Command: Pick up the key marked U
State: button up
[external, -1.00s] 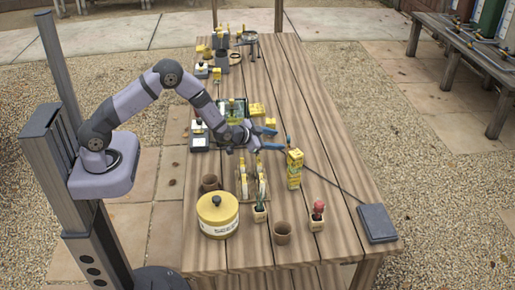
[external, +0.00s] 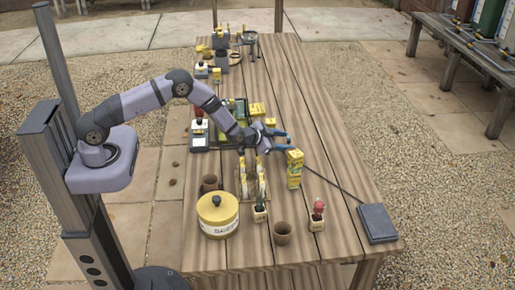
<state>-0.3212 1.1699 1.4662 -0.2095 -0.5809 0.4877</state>
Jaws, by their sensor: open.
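No key marked U can be made out; any lettering on the small items is too small to read. My gripper (external: 284,141) is over the middle of the wooden table, its blue fingers apart and nothing visible between them. It points right, just behind a yellow upright stack (external: 294,169) of block-like pieces. I cannot tell whether it touches the stack. My wrist and forearm hide part of the tabletop and of a dark device with a screen behind them.
The plank table (external: 335,200) carries a yellow seed tin (external: 218,215), a brown pot (external: 282,233), a red-topped planter (external: 318,216) and a rack of yellow packets (external: 252,178). A dark pad (external: 377,223) with a cable lies at the right edge. The right-hand planks are mostly clear.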

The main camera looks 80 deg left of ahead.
jog(key=shift+w+a+f, duration=0.1)
jog(key=shift+w, duration=0.05)
jog(key=c, duration=1)
jog(key=shift+r+b, duration=1.35)
jog(key=shift+r, duration=3.65)
